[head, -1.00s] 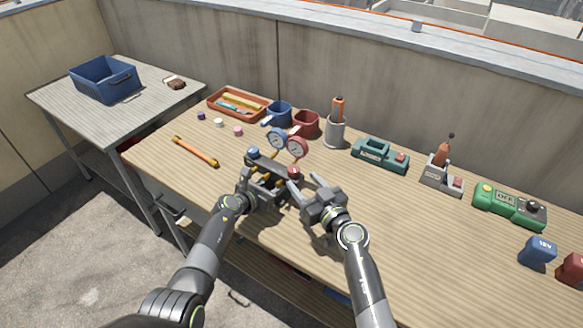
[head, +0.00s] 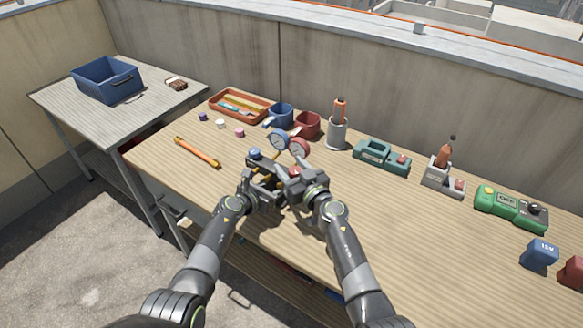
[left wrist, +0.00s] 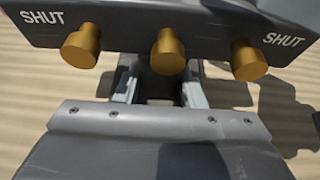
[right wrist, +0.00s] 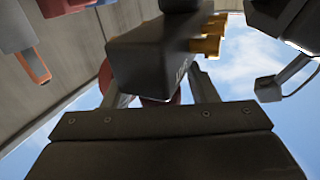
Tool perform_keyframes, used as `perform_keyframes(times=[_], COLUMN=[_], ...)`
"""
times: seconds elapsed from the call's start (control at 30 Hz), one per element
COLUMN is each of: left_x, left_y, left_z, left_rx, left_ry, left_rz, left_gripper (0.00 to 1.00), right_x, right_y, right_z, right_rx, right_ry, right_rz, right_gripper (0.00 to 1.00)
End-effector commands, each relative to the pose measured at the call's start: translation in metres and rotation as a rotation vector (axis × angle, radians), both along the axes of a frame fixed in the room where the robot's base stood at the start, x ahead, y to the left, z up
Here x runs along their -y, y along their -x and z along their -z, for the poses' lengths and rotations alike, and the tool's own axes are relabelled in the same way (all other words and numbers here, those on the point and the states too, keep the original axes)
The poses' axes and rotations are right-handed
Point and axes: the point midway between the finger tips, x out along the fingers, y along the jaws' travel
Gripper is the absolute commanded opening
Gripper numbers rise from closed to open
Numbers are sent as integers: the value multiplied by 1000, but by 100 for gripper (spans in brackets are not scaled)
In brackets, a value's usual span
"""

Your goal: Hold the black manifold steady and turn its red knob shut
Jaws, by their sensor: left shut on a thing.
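The black manifold (head: 268,168) stands near the front of the bench, with a blue knob (head: 254,154) at its left and the red knob (head: 294,171) at its right. Two gauges rise behind it. My left gripper (head: 257,188) is shut on the manifold. The left wrist view shows the manifold's face (left wrist: 120,36) with brass ports and SHUT labels above my fingers (left wrist: 160,92). My right gripper (head: 297,182) is at the red knob's end. In the right wrist view its fingers (right wrist: 160,98) are apart, below the manifold's dark end (right wrist: 150,58); the knob's contact is unclear.
An orange-handled tool (head: 197,152) lies left.

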Motion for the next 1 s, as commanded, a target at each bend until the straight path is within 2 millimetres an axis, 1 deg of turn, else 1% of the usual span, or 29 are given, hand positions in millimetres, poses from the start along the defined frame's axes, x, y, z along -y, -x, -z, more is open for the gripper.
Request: perform_keyframes(times=[0.03,0.3,0.33,0.47,0.7,1.0], left_x=[0,0,0,0,0,1], left_y=[0,0,0,0,0,0], left_z=[0,0,0,0,0,0], left_rx=[-1,-1,-1,-1,-1,0], left_ry=[1,1,1,1,1,0], left_rz=[1,1,1,1,1,1], left_gripper=[0,0,0,0,0,0], right_x=[0,0,0,0,2,2], right_y=[0,0,0,0,-1,-1], right_z=[0,0,0,0,0,0], right_rx=[0,0,0,-1,-1,0], right_ry=[0,0,0,-2,-3,-2], right_rz=[0,0,0,23,124,133], right_gripper=[46,10,9,9,9,9])
